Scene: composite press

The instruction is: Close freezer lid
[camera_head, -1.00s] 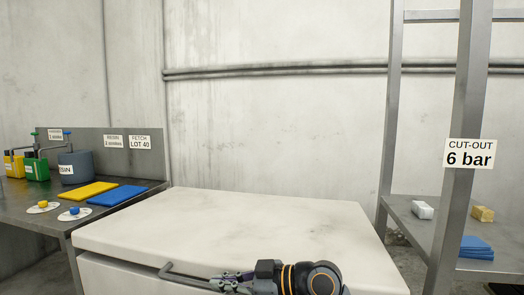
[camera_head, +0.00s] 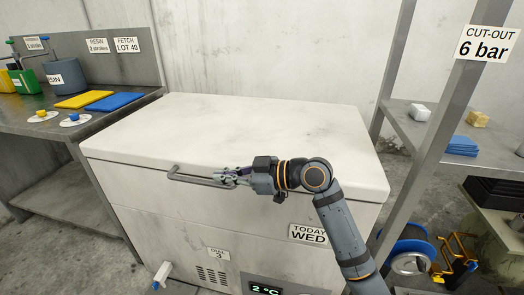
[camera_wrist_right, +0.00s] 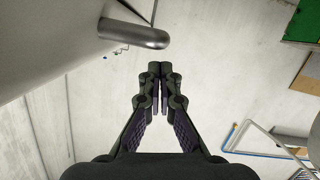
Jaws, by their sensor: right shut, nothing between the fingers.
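The white chest freezer's lid (camera_head: 230,125) lies flat across the freezer body (camera_head: 150,215) in the head view, and I see no clear gap along its front edge. A grey bar handle (camera_head: 190,180) sticks out from the lid's front. My right gripper (camera_head: 222,177) is at the handle's right end, with its fingers shut and empty. In the right wrist view the fingers (camera_wrist_right: 158,90) are together, and the rounded end of the grey handle (camera_wrist_right: 135,34) lies ahead and to the left, apart from them. My left gripper is not in view.
A work table (camera_head: 60,125) with pots and coloured mats stands at the left. A metal shelf rack (camera_head: 440,140) stands close on the right, with a hose reel (camera_head: 410,255) below it. A small tap (camera_head: 162,275) sticks out low on the freezer's front.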

